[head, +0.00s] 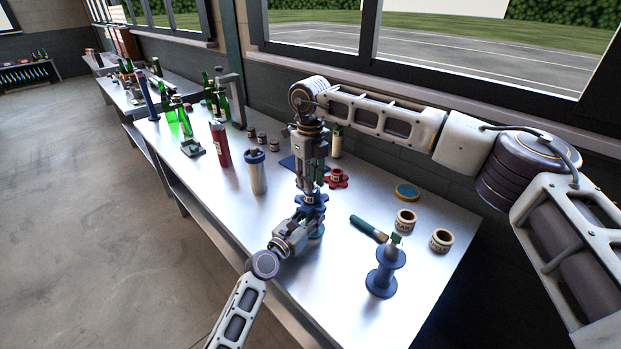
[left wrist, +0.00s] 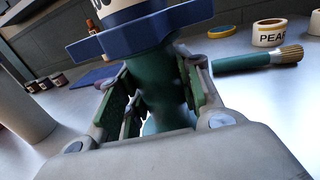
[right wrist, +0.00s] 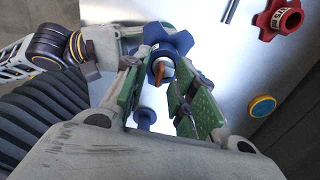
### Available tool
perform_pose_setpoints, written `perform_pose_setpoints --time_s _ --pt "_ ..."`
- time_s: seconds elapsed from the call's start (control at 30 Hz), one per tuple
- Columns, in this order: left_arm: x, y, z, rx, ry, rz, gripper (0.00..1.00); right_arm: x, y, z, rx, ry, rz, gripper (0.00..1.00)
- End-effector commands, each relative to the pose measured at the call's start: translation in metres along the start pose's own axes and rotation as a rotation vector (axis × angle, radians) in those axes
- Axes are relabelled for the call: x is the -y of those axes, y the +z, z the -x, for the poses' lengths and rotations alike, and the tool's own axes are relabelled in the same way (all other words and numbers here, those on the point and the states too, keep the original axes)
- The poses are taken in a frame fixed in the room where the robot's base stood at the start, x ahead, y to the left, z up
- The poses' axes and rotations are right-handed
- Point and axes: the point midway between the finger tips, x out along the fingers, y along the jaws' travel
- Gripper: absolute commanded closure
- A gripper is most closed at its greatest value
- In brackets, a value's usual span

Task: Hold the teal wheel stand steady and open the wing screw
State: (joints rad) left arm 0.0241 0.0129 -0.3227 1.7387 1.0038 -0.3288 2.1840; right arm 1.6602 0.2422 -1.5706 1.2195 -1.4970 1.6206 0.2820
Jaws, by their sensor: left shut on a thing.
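The teal wheel stand shows in the left wrist view as a teal column (left wrist: 155,85) under a blue lobed wheel (left wrist: 130,38). In the head view the wheel (head: 311,200) stands near the middle of the table. My left gripper (head: 303,231) is shut on the column, below the wheel, coming from the front. My right gripper (head: 313,182) points down just above the wheel. In the right wrist view its fingers are apart, and the copper wing screw (right wrist: 160,71) shows between them at the wheel's centre. I cannot tell whether the fingers touch the screw.
A red lobed wheel (head: 337,178) lies close behind. On the right are a brush (head: 368,228), two labelled rolls (head: 405,220) (head: 440,240), a yellow-and-blue disc (head: 407,191) and a blue spool-shaped stand (head: 382,279). A grey cylinder (head: 257,174) and bottles stand left.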

Motion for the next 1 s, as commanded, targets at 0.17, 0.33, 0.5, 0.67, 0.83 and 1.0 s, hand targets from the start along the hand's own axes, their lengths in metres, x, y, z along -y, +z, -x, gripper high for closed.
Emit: perform_pose_setpoints --time_s 0.17,0.33,0.5,0.67,0.83,1.0 --pt "-0.001 0.0 0.0 0.0 0.002 0.0 1.0 0.0 0.001 0.008 0.002 0.0 0.0 0.73" --pt "-0.001 0.0 0.0 0.0 0.002 0.0 1.0 0.0 0.001 0.025 0.002 -0.001 0.0 0.73" --pt "-0.002 0.0 0.0 0.0 0.003 -0.001 1.0 0.0 0.001 0.049 0.002 -0.001 0.0 0.73" --pt "-0.002 0.0 0.0 0.0 0.003 -0.001 1.0 0.001 0.001 0.073 0.003 0.0 -0.001 0.73" --pt "-0.002 0.0 0.0 0.0 0.003 -0.001 1.0 0.0 0.001 0.097 0.003 -0.001 -0.001 0.73" --pt "-0.002 0.0 0.0 0.0 0.003 -0.001 1.0 0.0 0.0 0.113 0.002 0.0 0.0 0.73"
